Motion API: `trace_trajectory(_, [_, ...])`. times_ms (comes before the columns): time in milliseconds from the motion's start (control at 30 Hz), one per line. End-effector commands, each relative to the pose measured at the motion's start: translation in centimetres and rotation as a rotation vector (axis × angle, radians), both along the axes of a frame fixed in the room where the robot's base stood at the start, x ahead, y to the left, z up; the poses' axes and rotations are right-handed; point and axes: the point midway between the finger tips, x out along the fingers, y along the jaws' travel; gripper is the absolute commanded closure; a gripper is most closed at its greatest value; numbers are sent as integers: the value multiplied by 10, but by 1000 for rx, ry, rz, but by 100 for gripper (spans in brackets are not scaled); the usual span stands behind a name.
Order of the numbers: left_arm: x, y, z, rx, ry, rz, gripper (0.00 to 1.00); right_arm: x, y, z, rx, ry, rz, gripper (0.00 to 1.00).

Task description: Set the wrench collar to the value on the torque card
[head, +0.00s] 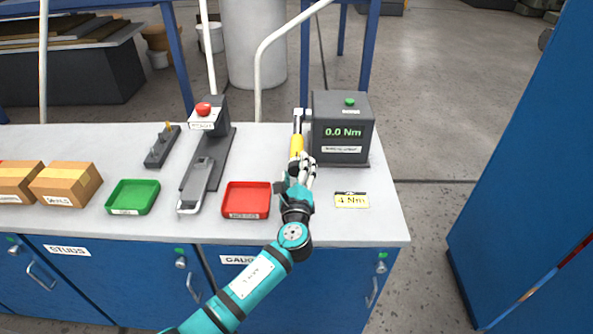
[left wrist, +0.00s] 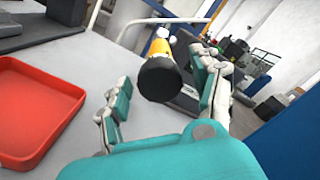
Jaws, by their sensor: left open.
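The torque wrench (head: 297,145) has a yellow grip and a light metal head beside the tester. In the left wrist view the wrench's dark round end (left wrist: 158,79) faces me between my fingers. The torque card (head: 351,200) is yellow, lies on the bench at the right and reads 4 Nm. The torque tester (head: 342,128) is a dark box whose display reads 0.0 Nm, with a green button on top. My left gripper (head: 303,168) is open around the near end of the wrench; contact is unclear. Collar markings are not readable. My right gripper is not in view.
A red tray (head: 246,200) sits just left of my left gripper. A green tray (head: 133,197), a grey press-like fixture (head: 208,165) with a red knob and cardboard boxes (head: 66,184) stand further left. The bench's front right area around the card is clear.

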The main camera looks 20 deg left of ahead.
Motion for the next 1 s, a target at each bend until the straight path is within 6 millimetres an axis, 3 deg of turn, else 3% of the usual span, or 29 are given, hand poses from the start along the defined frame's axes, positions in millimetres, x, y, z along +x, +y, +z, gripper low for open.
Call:
trace_trajectory(267, [-14,-5,-2,-1,2,-1,35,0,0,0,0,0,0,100])
trace_trajectory(700, [-97,-30,-4,-1,3,-2,35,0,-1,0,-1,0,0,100])
trace_trajectory(1000, [-115,-35,-3,0,0,0,35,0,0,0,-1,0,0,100])
